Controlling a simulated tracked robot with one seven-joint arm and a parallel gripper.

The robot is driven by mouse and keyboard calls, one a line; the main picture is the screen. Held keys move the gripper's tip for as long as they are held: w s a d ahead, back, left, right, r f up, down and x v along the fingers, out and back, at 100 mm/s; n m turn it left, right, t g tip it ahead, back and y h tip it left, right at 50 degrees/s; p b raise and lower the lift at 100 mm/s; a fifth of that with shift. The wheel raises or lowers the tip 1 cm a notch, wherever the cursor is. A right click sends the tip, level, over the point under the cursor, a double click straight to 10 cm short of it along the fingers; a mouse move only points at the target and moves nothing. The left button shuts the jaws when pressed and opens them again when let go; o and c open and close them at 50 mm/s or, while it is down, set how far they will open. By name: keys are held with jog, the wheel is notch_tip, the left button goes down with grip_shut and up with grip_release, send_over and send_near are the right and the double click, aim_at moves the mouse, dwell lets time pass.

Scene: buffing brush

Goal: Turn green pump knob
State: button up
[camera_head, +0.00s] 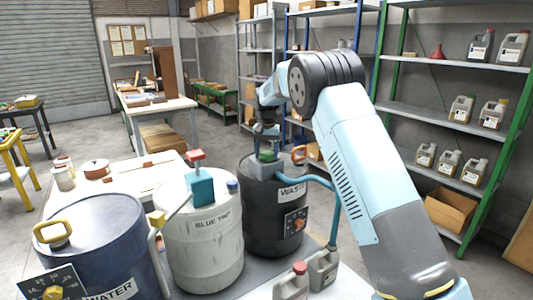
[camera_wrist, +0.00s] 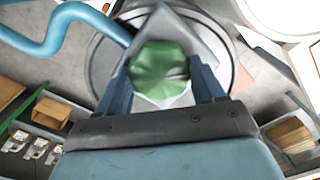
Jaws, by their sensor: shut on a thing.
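The green pump knob (camera_wrist: 160,70) sits on top of the pump on the black WASTE drum (camera_head: 274,210). In the head view only a bit of the green knob (camera_head: 266,156) shows under my gripper (camera_head: 266,138). In the wrist view my gripper (camera_wrist: 160,88) has one finger on each side of the knob and is shut on it. A blue hose (camera_head: 322,184) runs from this pump to the right and down. The far side of the knob is hidden in the head view.
A white BLUE TINT drum (camera_head: 203,240) with a teal pump and red knob (camera_head: 196,156) stands close on the left. A blue WATER drum (camera_head: 100,250) is further left. Grey jugs (camera_head: 323,268) stand in front. Shelves (camera_head: 440,120) stand behind.

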aim_at(267, 153)
jog(key=m, duration=0.4)
jog(key=shift+w+r, duration=0.1)
jog(key=shift+r, duration=0.05)
jog(key=shift+m, duration=1.9)
jog(key=o, duration=1)
jog(key=shift+o, duration=0.2)
notch_tip(267, 153, up, 14)
jog(key=shift+f, duration=0.25)
